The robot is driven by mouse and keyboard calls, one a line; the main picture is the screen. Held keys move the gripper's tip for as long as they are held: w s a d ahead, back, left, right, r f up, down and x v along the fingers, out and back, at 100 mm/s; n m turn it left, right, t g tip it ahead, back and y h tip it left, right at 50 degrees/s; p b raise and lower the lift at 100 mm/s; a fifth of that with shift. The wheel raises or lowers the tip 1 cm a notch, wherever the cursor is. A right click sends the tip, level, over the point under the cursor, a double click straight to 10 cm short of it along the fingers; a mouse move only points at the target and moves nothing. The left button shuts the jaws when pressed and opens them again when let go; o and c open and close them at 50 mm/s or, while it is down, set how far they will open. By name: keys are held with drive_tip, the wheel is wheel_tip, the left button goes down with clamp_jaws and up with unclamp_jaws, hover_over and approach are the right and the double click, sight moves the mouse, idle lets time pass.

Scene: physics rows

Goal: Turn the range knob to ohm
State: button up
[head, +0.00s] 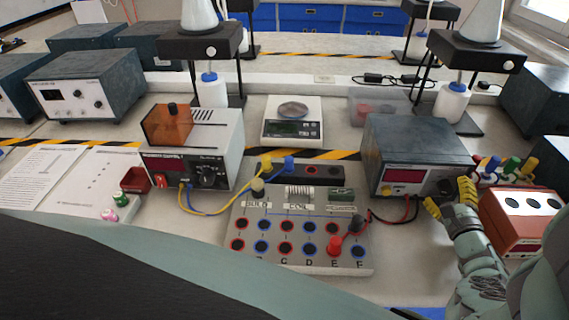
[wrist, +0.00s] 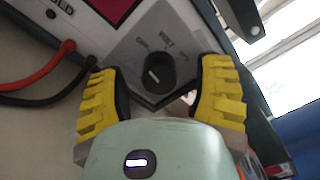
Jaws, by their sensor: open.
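The range knob (wrist: 158,72) is a round black dial with a short white mark, on a grey label panel of the dark-topped meter (head: 418,145). "VOLT" is printed by the knob, with smaller lettering either side that I cannot read surely; nor can I tell which label the mark points to. My gripper (head: 450,198) is at the right part of the meter's front, its yellow fingers apart. In the wrist view the fingers stand either side of the knob, with visible gaps and no clear contact. In the head view my gripper mostly hides the knob.
Red and black leads (head: 408,210) run from the meter to the grey circuit board (head: 300,230) at its left. An orange-fronted box (head: 522,222) stands close to the right of my gripper. Coloured plugs (head: 500,167) stand behind that box. A scale (head: 292,120) sits farther back.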

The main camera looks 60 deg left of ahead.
drive_tip(key=shift+w+a, duration=0.1)
drive_tip(key=shift+a, duration=0.2)
drive_tip(key=shift+c, duration=0.2)
clamp_jaws()
drive_tip(key=shift+d, duration=0.1)
